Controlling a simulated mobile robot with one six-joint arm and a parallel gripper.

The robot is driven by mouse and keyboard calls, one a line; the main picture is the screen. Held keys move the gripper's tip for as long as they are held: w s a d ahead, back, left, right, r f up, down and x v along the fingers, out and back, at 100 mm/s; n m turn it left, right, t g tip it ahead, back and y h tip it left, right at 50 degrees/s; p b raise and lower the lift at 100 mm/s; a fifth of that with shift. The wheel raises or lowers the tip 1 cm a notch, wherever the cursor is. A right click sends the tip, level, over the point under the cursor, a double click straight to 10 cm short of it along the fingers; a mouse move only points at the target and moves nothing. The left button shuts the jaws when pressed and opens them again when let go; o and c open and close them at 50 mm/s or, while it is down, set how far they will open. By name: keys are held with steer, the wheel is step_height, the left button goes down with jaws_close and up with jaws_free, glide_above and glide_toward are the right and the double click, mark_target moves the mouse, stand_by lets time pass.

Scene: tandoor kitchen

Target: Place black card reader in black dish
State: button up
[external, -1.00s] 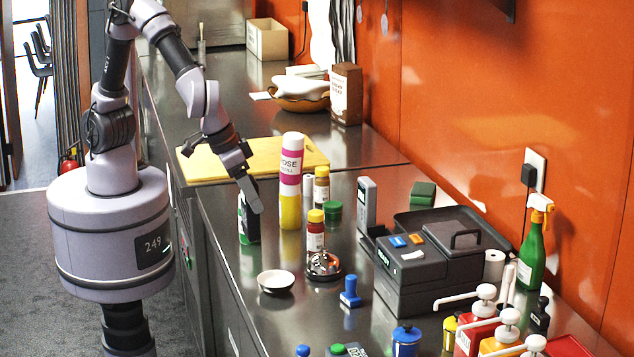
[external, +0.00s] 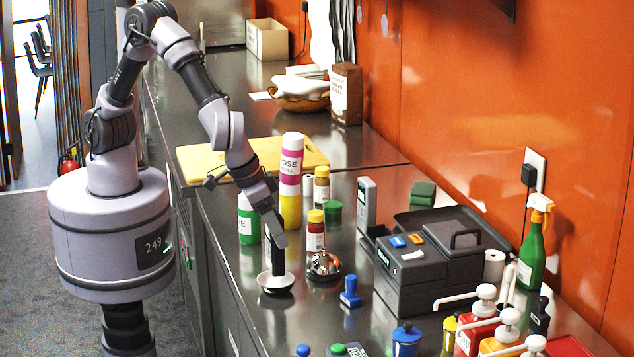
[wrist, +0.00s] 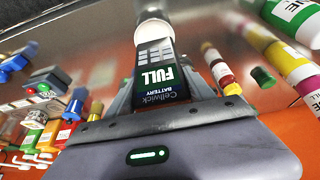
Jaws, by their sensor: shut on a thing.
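My gripper (external: 274,234) is shut on the black card reader (external: 275,262), holding it nearly upright. In the wrist view the card reader (wrist: 160,72) has pale keys and a lit green "FULL" display. Its lower end is over or inside a small round dish (external: 261,285) near the counter's left edge. Whether the card reader touches the dish floor I cannot tell.
A dark round dish with shiny contents (external: 323,268) and a red bottle with a yellow cap (external: 315,232) stand close on the right. A green bottle (external: 247,218) and a tall pink-and-yellow bottle (external: 291,170) stand behind. A blue stamp-like item (external: 350,293) is front right.

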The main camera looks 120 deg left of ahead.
steer(key=shift+f, duration=0.9)
steer(key=shift+f+b, duration=0.35)
steer(key=shift+b, duration=0.35)
steer(key=o, duration=1.5)
steer(key=shift+o, duration=0.2)
steer(key=shift+r, duration=0.1)
